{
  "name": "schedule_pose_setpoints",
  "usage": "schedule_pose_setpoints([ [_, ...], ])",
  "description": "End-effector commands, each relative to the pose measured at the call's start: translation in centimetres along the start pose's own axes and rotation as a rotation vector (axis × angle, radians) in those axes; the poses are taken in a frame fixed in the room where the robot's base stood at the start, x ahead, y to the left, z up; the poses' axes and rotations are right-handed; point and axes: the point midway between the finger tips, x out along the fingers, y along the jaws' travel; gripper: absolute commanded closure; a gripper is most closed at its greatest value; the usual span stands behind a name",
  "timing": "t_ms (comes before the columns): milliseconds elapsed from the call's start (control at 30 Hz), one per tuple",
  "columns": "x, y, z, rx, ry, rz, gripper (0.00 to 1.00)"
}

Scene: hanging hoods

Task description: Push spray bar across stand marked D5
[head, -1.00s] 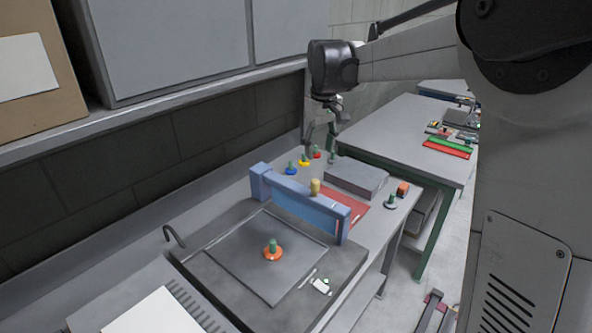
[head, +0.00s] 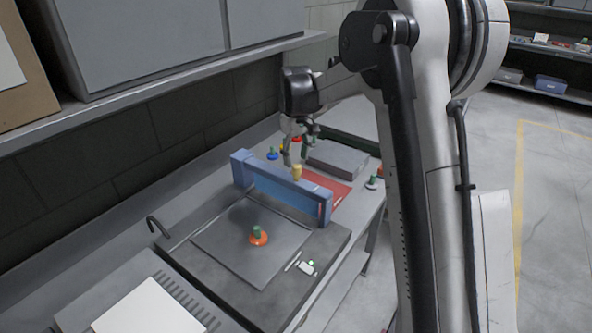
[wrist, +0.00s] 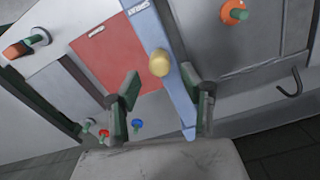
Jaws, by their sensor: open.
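The blue spray bar (head: 285,190) stands on edge across the far side of the dark grey stand in the head view. Its face reads "SPRAY" in the wrist view (wrist: 178,65). A tan knob (wrist: 159,63) shows at the bar's edge; it also shows in the head view (head: 297,172). I cannot tell whether it is fixed to the bar. The stand (head: 215,270) carries a square plate with an orange-based green peg (head: 258,236); no D5 mark is readable. My gripper (head: 295,158) is open above the knob and bar, its fingers apart in the wrist view (wrist: 160,85).
A red sheet (head: 325,187) lies beyond the bar, with a grey box (head: 338,160) behind it. Several coloured pegs, one blue-based (head: 272,154), stand near the wall. A hook (head: 157,227) rises at the stand's left. An overhead cabinet (head: 150,40) hangs above.

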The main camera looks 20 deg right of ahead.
Motion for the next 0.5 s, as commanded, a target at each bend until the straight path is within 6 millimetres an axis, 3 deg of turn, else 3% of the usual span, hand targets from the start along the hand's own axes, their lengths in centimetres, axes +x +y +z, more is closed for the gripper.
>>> schedule_pose_setpoints([
  [200,3.5,0.0,0.0,0.000,0.000,0.000,0.58],
  [500,5.5,0.0,0.0,0.000,0.000,0.000,0.58],
])
